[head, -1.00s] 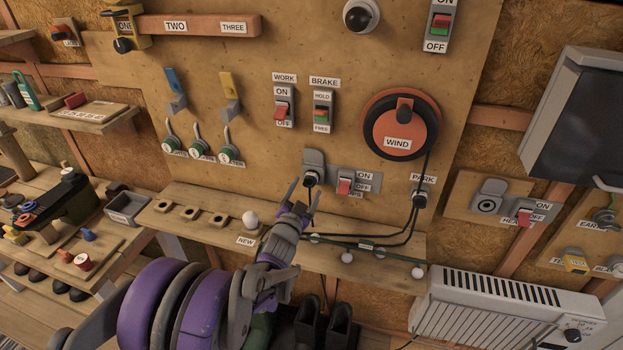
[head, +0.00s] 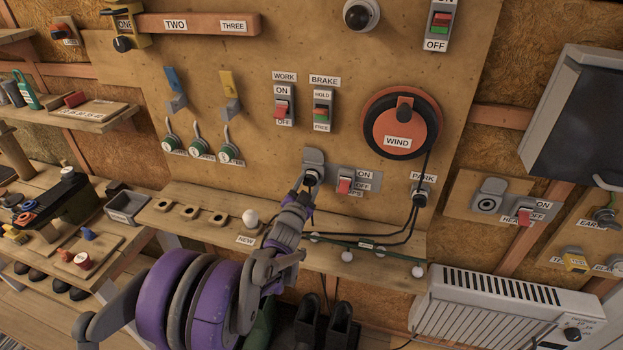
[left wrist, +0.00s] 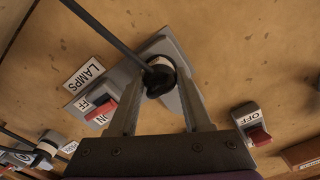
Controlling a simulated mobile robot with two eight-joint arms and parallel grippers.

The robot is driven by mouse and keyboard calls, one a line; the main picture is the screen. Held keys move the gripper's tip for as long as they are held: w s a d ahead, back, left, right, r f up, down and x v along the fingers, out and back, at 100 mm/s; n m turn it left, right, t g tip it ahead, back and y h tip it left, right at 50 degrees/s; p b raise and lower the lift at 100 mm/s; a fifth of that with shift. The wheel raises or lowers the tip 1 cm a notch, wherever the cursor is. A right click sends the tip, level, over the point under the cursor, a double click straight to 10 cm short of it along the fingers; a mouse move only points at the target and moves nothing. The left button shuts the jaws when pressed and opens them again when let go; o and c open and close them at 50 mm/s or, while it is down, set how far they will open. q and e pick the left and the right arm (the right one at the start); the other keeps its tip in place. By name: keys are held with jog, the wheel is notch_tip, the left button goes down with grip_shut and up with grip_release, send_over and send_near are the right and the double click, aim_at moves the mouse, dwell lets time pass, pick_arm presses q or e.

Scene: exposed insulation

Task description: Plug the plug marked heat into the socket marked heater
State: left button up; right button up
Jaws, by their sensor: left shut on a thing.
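My left gripper (head: 307,185) is shut on a black plug (left wrist: 158,82) that sits in a grey wall socket. That socket (head: 313,157) is on the plywood panel, beside a red switch, and a LAMPS label (left wrist: 84,75) is next to it in the left wrist view. A black cord runs from the plug. I cannot read any mark on the plug. Another grey round socket (head: 488,203) is empty on a board at the right, beside a red switch (head: 524,217) with a partly legible label starting HE. My right gripper is not in view.
A black plug with a cord (head: 418,198) sits below the PARK label. Its cords cross in front of the panel. A narrow shelf (head: 205,230) with bulbs runs below. A white heater (head: 500,305) stands at lower right, under the empty socket.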

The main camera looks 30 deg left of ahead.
aim_at(307, 186)
pick_arm(q)
grip_shut()
jog(key=shift+s+d, duration=0.15)
jog(key=shift+s, duration=0.55)
dwell(0.3)
jog(key=shift+b+v, duration=0.35)
jog(key=shift+v, duration=0.85)
jog(key=shift+d, duration=0.1)
